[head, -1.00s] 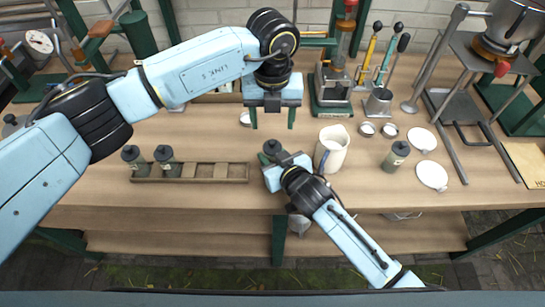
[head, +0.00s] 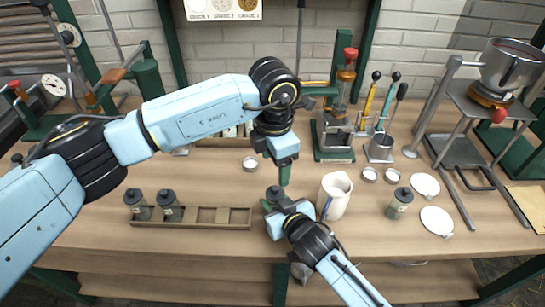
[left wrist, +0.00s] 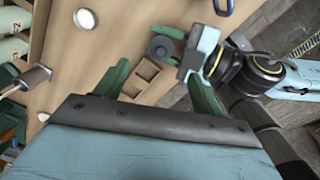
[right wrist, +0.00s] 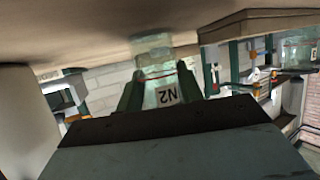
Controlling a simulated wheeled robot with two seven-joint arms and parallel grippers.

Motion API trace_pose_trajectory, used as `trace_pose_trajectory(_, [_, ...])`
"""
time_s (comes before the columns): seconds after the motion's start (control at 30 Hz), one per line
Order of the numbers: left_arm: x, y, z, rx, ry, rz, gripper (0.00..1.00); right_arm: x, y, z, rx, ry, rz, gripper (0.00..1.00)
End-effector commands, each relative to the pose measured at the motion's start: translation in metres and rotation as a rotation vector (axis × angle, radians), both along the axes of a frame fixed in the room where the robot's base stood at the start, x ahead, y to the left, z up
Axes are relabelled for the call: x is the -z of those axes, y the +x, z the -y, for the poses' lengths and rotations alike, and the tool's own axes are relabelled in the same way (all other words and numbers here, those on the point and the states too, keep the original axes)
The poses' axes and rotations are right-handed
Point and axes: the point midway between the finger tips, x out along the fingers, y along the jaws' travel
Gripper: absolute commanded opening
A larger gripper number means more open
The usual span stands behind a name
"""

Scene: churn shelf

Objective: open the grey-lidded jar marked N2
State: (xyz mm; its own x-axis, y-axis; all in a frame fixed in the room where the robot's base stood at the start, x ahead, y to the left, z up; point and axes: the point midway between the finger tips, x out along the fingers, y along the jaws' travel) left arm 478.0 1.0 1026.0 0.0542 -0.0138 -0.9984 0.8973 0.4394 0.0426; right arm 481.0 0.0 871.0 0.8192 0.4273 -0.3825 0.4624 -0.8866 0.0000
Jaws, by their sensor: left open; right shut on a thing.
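The jar marked N2 (right wrist: 155,70) is clear glass, upside down in the right wrist view, with its base at the tabletop. Its grey lid (head: 275,192) shows in the head view and from above in the left wrist view (left wrist: 161,47). My right gripper (head: 272,206) is shut on the jar's body, its fingers on either side of the glass. My left gripper (head: 284,178) is open and empty, pointing down above and beside the lid. In the left wrist view its two fingers (left wrist: 160,80) are spread apart, with the lid just past them, touching neither.
A wooden rack (head: 190,216) holds two grey-lidded jars at its left end. A cream jug (head: 335,195) stands close right of the held jar. Another grey-lidded jar (head: 399,203), small dishes and white lids (head: 436,221) lie farther right. A press (head: 335,125) stands behind.

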Motion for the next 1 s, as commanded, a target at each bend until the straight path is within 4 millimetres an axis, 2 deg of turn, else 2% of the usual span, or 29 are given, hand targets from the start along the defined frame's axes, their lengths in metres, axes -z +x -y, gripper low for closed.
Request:
trace_pose_trajectory(0.2, [-0.006, -0.002, -0.001, 0.435, 0.023, 0.027, 0.69, 0.001, 0.000, 0.000, 0.000, -0.001, -0.002, 0.00])
trace_pose_trajectory(1.0, [-0.024, -0.013, -0.004, 2.000, 0.171, 0.106, 0.69, 0.001, 0.000, 0.000, 0.000, -0.001, -0.002, 0.00])
